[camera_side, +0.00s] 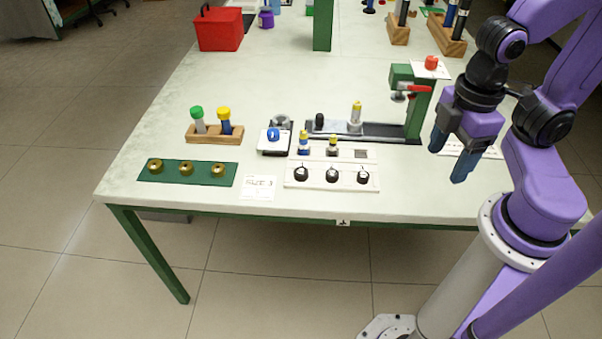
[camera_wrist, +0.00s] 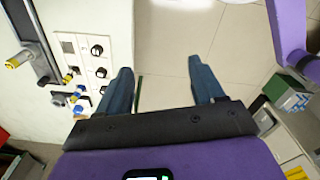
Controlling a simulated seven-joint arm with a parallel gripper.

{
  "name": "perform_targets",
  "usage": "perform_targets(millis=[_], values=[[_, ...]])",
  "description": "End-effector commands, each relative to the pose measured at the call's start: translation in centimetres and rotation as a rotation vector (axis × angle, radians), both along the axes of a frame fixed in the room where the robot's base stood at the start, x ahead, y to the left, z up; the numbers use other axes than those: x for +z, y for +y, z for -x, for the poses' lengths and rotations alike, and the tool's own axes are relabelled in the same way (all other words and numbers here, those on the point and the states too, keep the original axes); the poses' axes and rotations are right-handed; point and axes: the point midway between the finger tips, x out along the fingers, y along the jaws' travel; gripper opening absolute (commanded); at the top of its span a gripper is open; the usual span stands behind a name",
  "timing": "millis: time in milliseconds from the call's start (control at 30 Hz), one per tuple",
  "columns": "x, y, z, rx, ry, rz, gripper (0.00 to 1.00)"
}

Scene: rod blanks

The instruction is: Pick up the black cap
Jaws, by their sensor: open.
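A small black piece that looks like the black cap (camera_side: 320,119) stands at the left end of the dark flat fixture (camera_side: 385,130) in the side view. I cannot make it out surely in the wrist view. My gripper (camera_side: 450,155) is open and empty, with its blue fingers pointing down at the right, near the table's front edge and well apart from the black piece. In the wrist view my gripper (camera_wrist: 160,67) has its fingers spread, with only floor between them.
A white panel (camera_side: 316,182) with three black knobs lies at the front edge. A green press (camera_side: 416,115) rises between my gripper and the black piece. A wooden rack (camera_side: 213,139) holds green-capped and yellow-capped rods.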

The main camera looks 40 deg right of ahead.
Motion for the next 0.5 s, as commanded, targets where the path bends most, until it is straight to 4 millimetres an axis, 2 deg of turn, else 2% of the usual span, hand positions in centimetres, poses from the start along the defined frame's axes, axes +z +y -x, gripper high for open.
perform_targets(millis=[167,267,367,500], values=[[0.0,0.0,-0.1,-0.001,0.000,0.000,0.67],[0.1,0.5,-0.8,-0.006,0.000,0.002,0.67],[0.1,1.6,-2.5,-0.018,0.001,0.004,0.67],[0.1,3.6,-6.5,-0.042,0.002,0.010,0.67]])
